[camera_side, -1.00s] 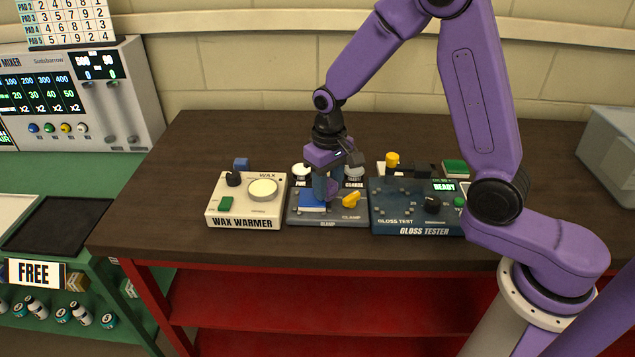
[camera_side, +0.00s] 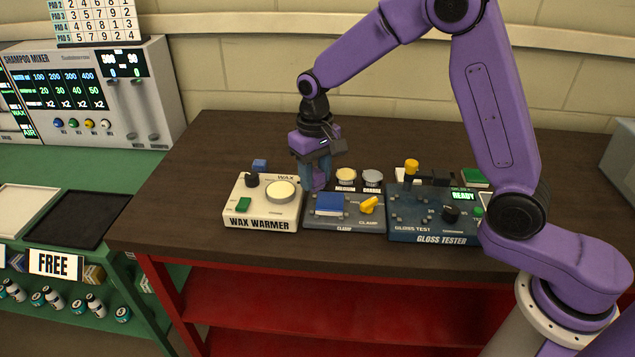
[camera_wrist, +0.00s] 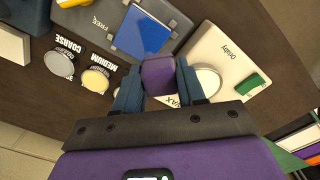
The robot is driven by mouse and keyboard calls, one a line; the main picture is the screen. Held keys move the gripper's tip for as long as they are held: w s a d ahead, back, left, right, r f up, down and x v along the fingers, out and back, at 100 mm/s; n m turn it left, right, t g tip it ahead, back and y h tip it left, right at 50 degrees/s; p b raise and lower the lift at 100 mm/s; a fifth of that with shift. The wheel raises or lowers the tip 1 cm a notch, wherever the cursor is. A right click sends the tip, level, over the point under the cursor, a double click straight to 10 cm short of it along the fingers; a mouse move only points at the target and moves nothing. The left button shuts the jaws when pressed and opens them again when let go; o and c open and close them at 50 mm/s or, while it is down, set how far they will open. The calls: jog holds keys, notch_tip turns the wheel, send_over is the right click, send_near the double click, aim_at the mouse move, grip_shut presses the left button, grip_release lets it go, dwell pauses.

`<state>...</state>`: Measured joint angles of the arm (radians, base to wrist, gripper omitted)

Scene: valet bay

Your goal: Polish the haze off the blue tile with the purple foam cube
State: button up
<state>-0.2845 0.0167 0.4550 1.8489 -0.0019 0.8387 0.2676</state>
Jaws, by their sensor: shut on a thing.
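My gripper (camera_side: 309,178) is shut on the purple foam cube (camera_wrist: 158,72), seen between its blue fingers in the wrist view. In the side view the cube shows only in part, low between the fingers. The blue tile (camera_side: 330,203) lies flat in the grey clamp (camera_side: 345,224), with the clamp's yellow lever (camera_side: 370,204) to its right. The tile also shows in the wrist view (camera_wrist: 142,33), its visible face an even blue; I cannot make out haze. The cube is just behind and left of the tile in the side view, apart from it.
The wax warmer (camera_side: 262,210) stands left of the clamp, with a small blue block (camera_side: 260,165) behind it. The gloss tester (camera_side: 432,215), reading READY, stands right. The medium pad (camera_side: 346,176) and coarse pad (camera_side: 372,177) are behind the clamp.

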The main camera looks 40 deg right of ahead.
jog(key=shift+r, duration=2.35)
jog(key=shift+d, duration=0.1)
